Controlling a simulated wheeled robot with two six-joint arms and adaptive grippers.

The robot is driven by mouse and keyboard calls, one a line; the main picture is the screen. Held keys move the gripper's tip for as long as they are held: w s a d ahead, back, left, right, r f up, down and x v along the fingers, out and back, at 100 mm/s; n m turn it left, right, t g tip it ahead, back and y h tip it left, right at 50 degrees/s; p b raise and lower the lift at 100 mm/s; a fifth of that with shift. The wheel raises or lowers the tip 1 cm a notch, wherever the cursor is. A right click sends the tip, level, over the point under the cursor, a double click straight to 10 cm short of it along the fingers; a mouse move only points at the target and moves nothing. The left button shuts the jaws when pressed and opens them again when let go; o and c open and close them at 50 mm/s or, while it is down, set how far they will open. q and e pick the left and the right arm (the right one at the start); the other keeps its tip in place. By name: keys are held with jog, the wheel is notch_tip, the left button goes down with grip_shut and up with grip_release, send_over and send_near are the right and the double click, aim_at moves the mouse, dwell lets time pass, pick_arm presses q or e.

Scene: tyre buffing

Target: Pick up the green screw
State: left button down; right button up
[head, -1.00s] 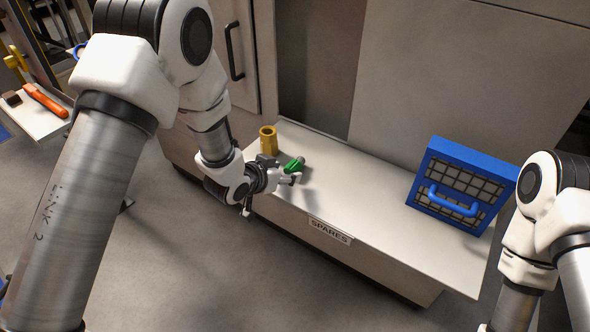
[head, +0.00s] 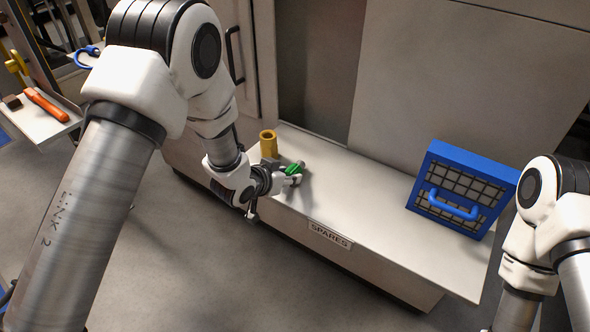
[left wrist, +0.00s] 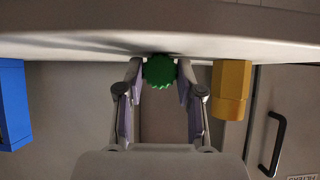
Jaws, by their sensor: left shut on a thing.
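The green screw (head: 291,169) is at the left end of the white spares shelf, at my left gripper's fingertips. In the left wrist view its round, ridged green head (left wrist: 159,71) sits between the two fingers, which touch it from both sides. My left gripper (head: 290,175) is shut on it; it also shows in the left wrist view (left wrist: 160,78). The fingers partly hide the screw in the head view. I cannot tell whether the screw still touches the shelf. My right gripper is out of view; only part of my right arm shows at the right.
A yellow hollow cylinder (head: 268,143) stands close behind the screw, also in the left wrist view (left wrist: 231,90). A blue-framed filter with a handle (head: 462,186) stands at the shelf's right end. The shelf's middle (head: 360,200) is clear. A cabinet wall rises behind.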

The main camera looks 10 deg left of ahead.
pick_arm(q)
jog(key=shift+r, duration=0.1)
notch_tip(320, 180, up, 8)
jog(key=p, duration=0.7)
dwell(0.5)
